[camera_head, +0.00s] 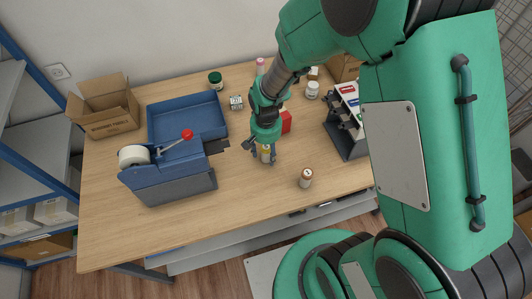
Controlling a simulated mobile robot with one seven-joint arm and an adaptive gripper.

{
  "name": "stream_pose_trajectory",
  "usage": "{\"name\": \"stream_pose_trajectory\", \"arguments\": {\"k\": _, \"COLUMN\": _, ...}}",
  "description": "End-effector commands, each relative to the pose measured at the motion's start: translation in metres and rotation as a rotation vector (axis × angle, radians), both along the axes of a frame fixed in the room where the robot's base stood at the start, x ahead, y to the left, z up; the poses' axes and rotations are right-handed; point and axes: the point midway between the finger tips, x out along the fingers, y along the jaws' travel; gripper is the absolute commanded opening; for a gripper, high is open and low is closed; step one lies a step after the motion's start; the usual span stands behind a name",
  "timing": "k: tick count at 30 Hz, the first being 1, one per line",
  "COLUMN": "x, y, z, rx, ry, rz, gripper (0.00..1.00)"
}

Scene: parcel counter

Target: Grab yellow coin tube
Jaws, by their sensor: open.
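The yellow coin tube (266,148) appears as a small yellowish upright shape on the wooden counter, partly hidden by my gripper. My gripper (264,156) points down over it from above. Its fingers are open, one on each side of the tube. I cannot tell whether either finger touches it.
A blue tape dispenser (170,172) and a blue tray (188,117) stand to the left, with an open cardboard box (104,108) behind. A brown-and-white bottle (306,178) stands at right front. A dark sorter rack (346,138) is at the right. The counter's (237,208) front is clear.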

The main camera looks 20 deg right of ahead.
Motion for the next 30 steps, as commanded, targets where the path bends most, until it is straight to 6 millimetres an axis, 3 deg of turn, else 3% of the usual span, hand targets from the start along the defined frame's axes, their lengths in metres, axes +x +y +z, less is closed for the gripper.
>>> {"name": "stream_pose_trajectory", "arguments": {"k": 9, "x": -0.0001, "y": 0.0000, "z": 0.0001, "rx": 0.000, "ry": 0.000, "rz": 0.000, "gripper": 0.52}}
{"name": "stream_pose_trajectory", "arguments": {"k": 17, "x": -0.0001, "y": 0.0000, "z": 0.0001, "rx": 0.000, "ry": 0.000, "rz": 0.000, "gripper": 0.01}}
{"name": "stream_pose_trajectory", "arguments": {"k": 30, "x": 0.0004, "y": 0.0001, "z": 0.0064, "rx": 0.001, "ry": -0.001, "rz": 0.000, "gripper": 0.00}}
